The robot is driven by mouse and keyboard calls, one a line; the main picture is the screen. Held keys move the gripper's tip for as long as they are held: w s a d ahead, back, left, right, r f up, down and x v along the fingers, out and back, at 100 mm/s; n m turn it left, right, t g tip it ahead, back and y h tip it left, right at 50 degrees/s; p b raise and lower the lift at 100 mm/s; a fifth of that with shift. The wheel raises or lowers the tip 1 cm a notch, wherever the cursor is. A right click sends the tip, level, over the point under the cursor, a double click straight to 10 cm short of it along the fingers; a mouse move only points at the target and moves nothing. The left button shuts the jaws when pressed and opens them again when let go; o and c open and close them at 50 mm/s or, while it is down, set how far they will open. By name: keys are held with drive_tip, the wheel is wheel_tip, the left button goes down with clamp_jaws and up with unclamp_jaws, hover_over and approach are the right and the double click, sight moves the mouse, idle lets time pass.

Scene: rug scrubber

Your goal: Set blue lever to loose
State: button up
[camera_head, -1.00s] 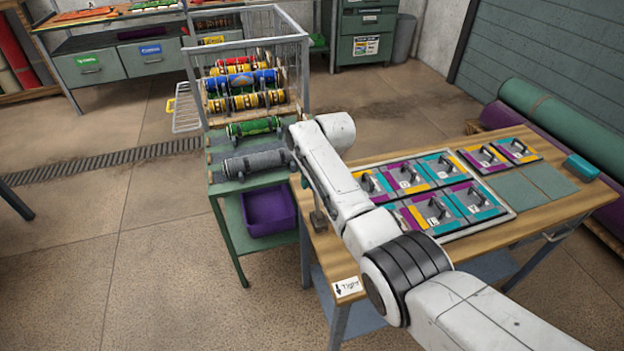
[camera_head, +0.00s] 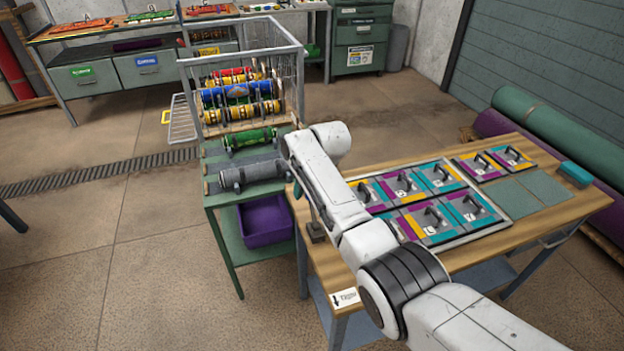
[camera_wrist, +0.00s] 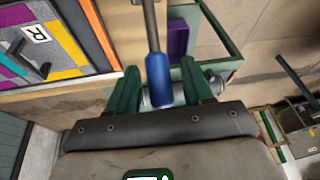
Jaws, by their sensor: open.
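The blue lever (camera_wrist: 158,95) shows in the wrist view as a blue grip on a metal rod that runs up to the table edge. My gripper (camera_wrist: 158,72) is open, with its green fingers on either side of the blue grip. The grip lies between the fingers, and I cannot tell whether either finger touches it. In the head view my arm hides the blue grip, and a small dark lever mount (camera_head: 316,232) shows at the table's left edge. A white "Tight" label (camera_head: 345,298) with a down arrow is at the table's near left corner.
The wooden table (camera_head: 548,212) holds a framed panel of coloured tiles (camera_head: 470,238). A green cart (camera_head: 222,208) with rollers and a purple bin (camera_head: 265,220) stands close to the table's left side. Open floor lies left of the cart.

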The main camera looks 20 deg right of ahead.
drive_tip(key=v, duration=1)
drive_tip(key=shift+s, duration=0.1)
drive_tip(key=shift+m+t+h, duration=0.4)
drive_tip(key=shift+m+t, duration=0.1)
drive_tip(key=s+d+f, duration=0.1)
drive_tip(key=s+f, duration=0.3)
drive_tip(key=s, duration=0.4)
drive_tip(key=s+d+f, duration=0.1)
drive_tip(key=s+f, duration=0.3)
drive_tip(key=s, duration=0.5)
drive_tip(key=s+d+f, duration=0.1)
drive_tip(key=s+f, duration=0.4)
drive_tip(key=s, duration=0.3)
drive_tip(key=shift+s+d, duration=0.25)
drive_tip(key=s+d+r, duration=0.2)
drive_tip(key=s, duration=1)
drive_tip(key=s+d+f+m+g, duration=0.1)
drive_tip(key=s+f+g, duration=0.2)
drive_tip(key=s+f, duration=0.3)
drive_tip(key=s, duration=0.4)
drive_tip(key=shift+s+d+g+h, duration=0.15)
drive_tip(key=shift+s+g+h, duration=0.2)
drive_tip(key=shift+g+h, duration=0.05)
